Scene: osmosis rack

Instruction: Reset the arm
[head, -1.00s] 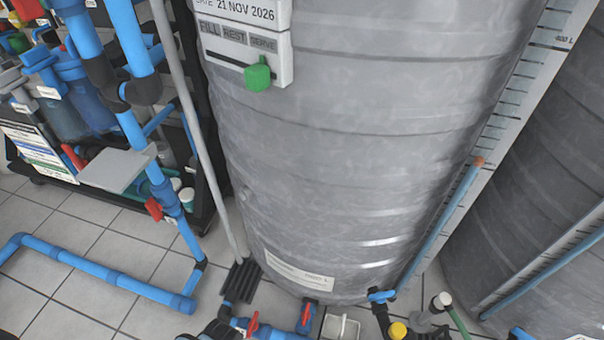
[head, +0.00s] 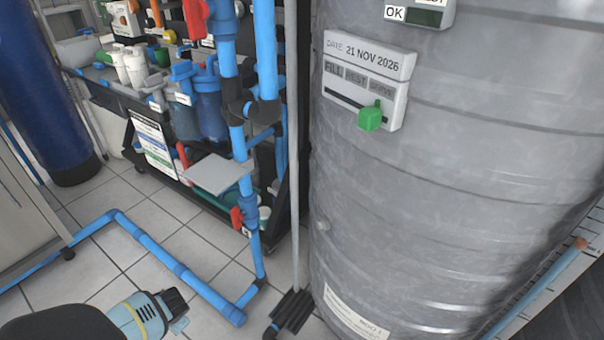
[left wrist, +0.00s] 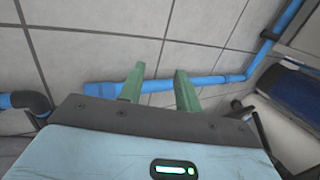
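My left arm comes in at the lower left of the head view, and my left gripper (head: 176,309) shows there only in part, above the tiled floor. In the left wrist view its two green fingers (left wrist: 160,92) stand apart with nothing between them. A blue floor pipe (left wrist: 215,80) passes behind the fingertips, lower down near the floor. I cannot tell the exact gap to it. My right gripper is not in view.
A large grey tank (head: 430,170) with a green slider (head: 370,116) fills the right. Blue upright pipes with a red valve handle (head: 237,217) and a grey plate (head: 216,174) stand left of it. A rack with filter housings (head: 207,105) is behind.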

